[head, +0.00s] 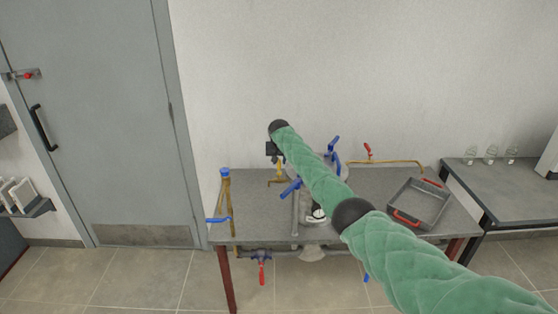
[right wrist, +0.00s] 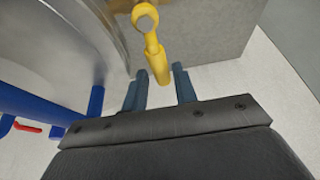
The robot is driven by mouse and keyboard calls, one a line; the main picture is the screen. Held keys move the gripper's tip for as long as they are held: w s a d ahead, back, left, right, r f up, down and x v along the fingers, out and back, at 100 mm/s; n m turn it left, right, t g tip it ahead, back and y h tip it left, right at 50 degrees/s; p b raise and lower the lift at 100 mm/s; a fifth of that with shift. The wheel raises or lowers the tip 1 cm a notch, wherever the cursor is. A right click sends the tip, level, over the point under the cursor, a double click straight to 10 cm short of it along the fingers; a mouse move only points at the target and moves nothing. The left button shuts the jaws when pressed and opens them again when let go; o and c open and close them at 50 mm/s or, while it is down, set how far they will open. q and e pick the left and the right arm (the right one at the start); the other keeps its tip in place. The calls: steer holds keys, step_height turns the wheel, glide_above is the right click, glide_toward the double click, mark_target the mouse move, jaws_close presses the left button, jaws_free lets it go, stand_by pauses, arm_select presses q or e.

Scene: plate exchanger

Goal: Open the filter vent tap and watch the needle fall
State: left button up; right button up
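A yellow tap handle (right wrist: 157,58) with a ringed end shows in the right wrist view, beside the rounded grey metal body (right wrist: 65,45). My right gripper (right wrist: 159,74) is open, and the handle's near end lies between or just beyond its two fingertips; I cannot tell whether they touch. In the head view my right gripper (head: 272,150) is above the back of the bench, near a bit of yellow fitting (head: 280,167). A small white gauge dial (head: 318,213) shows beside my arm; its needle is too small to read. My left gripper is not in view.
My green-sleeved right arm hides much of the filter. Blue levers (head: 335,146) and a red-handled tap (head: 367,149) stand around it. A grey tray (head: 418,204) with red handles sits at the bench's right. Blue pipe (right wrist: 28,103) lies left of my gripper in the wrist view.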

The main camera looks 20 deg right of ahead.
steer(key=shift+a, duration=0.1)
jaws_close()
